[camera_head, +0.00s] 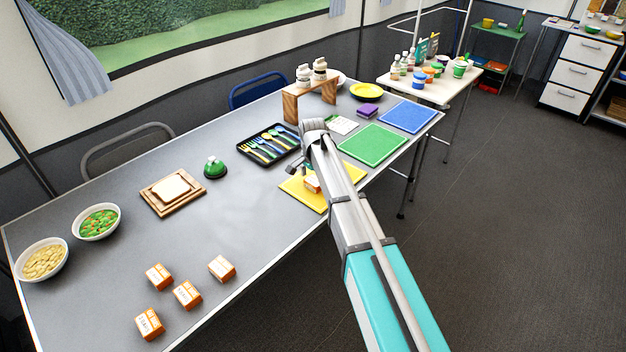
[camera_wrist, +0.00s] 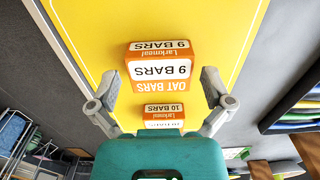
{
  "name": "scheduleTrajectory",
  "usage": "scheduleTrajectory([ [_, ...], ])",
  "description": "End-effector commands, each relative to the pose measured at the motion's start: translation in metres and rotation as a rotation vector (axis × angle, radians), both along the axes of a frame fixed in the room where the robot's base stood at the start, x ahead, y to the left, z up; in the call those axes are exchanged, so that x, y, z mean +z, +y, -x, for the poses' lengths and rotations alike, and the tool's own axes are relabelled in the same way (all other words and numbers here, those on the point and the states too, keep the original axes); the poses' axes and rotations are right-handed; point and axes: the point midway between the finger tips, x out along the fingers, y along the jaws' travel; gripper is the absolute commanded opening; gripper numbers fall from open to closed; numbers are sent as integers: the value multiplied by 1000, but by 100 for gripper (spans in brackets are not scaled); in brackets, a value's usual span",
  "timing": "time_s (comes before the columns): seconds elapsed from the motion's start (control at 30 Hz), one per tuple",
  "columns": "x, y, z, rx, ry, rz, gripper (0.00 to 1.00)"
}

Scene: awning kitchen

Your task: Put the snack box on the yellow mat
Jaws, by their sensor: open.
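The yellow mat (camera_head: 297,193) lies on the grey table under my arm; it also fills much of the wrist view (camera_wrist: 215,30). An orange and white snack box (camera_head: 311,184) rests on the mat, partly covered by my arm. In the wrist view the snack box (camera_wrist: 160,64) is labelled as oat bars and shows just past my fingertips. My gripper (camera_wrist: 160,86) is open, one finger to each side, not touching the box. A second orange label panel (camera_wrist: 163,112) shows nearer my palm; I cannot tell whether it is a separate box.
Several similar orange boxes (camera_head: 187,293) stand at the table's front left. A cutlery tray (camera_head: 267,146), a green bell (camera_head: 214,167), a bread board (camera_head: 172,191) and two bowls (camera_head: 97,222) lie left of my arm. Green (camera_head: 373,146) and blue (camera_head: 408,117) mats lie right.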

Motion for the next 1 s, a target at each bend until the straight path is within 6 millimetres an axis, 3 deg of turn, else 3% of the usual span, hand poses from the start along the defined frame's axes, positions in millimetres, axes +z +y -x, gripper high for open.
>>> scheduleTrajectory([
  [1.0, 88, 0, 0, 1, 0, 0, 100],
])
